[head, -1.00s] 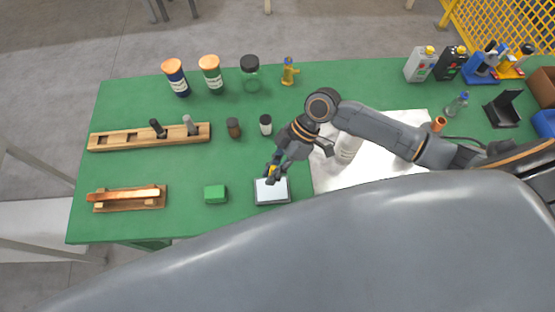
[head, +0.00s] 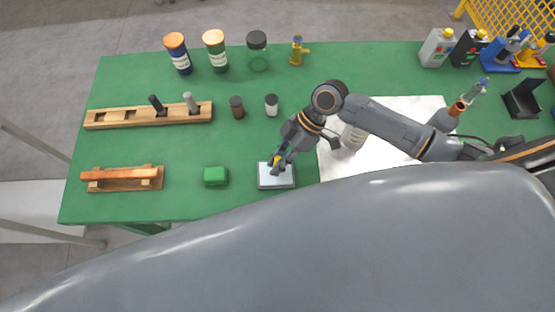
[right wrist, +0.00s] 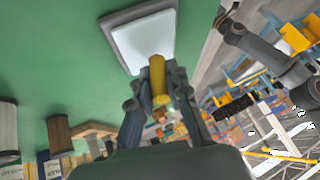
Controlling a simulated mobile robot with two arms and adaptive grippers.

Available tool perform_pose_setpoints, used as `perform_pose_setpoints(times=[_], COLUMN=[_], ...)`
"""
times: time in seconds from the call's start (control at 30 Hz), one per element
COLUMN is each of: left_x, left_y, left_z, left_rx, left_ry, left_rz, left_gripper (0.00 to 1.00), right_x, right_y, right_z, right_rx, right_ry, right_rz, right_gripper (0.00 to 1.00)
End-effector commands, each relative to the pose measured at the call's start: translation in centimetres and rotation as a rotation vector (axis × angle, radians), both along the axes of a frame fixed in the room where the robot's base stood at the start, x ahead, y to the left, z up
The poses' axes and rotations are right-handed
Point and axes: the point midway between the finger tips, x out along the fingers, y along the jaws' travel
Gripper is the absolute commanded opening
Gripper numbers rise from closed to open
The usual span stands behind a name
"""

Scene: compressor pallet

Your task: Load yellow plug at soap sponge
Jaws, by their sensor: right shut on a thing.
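My right gripper (head: 277,166) is shut on the yellow plug (right wrist: 158,80), a short yellow cylinder held between its two fingertips in the right wrist view. The plug's far end overlaps the near edge of a pale pad in a grey tray (head: 277,186), apparently the soap sponge; the pad also shows in the right wrist view (right wrist: 145,40). I cannot tell whether the plug touches it. A dark arm at the right of the wrist view seems to be my left one; its gripper (right wrist: 229,17) is too unclear to read. The head view does not show it.
A green block (head: 215,176) lies left of the tray. A white sheet (head: 390,145) lies to the right, under my right arm. The table's front edge is close.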

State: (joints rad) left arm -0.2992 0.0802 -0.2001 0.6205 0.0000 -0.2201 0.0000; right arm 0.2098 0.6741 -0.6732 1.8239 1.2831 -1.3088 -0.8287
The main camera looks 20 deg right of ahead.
Motion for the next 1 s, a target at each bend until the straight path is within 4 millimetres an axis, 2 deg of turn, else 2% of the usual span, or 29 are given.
perform_pose_setpoints(times=[1.0], left_x=[-0.05], left_y=[0.02], left_z=[-0.59], left_rx=[0.0], left_ry=[0.001], left_rz=[0.0], left_gripper=[0.4], right_x=[0.0], right_y=[0.01], right_z=[-0.82], right_rx=[0.0], right_ry=[0.0], right_rz=[0.0], right_gripper=[0.0])
